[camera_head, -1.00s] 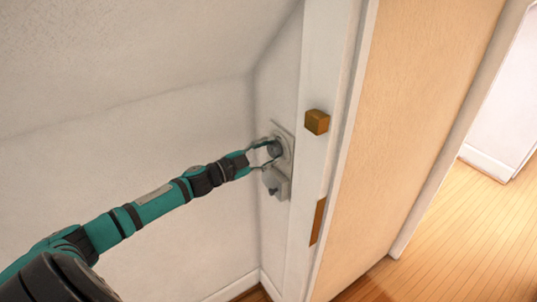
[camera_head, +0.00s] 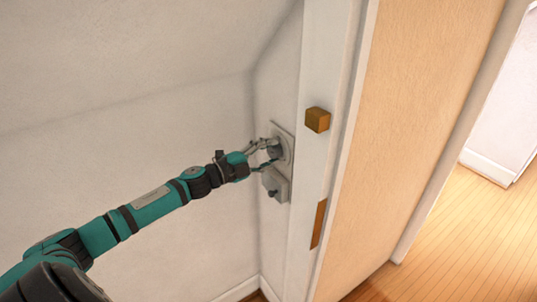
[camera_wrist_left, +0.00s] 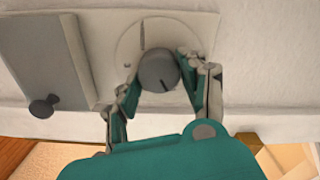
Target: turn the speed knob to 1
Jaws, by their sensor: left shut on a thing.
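The speed knob (camera_wrist_left: 158,71) is a round dark grey knob on a pale dial plate (camera_wrist_left: 203,28) fixed to the wall. In the left wrist view a dark line on the knob points down and slightly right, and a longer mark stands on the plate above it. No numbers can be read. My left gripper (camera_head: 270,151) reaches the knob from the left. Its fingers lie on both sides of the knob in the left wrist view (camera_wrist_left: 160,82), shut on it. The knob is partly hidden by the fingers in the head view. My right gripper is out of view.
A grey box with a small dark knob (camera_head: 273,191) sits just below the dial plate. A white door frame (camera_head: 308,170) stands close on the right, with a brown block (camera_head: 317,120) sticking out. The sloped ceiling hangs over my left arm.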

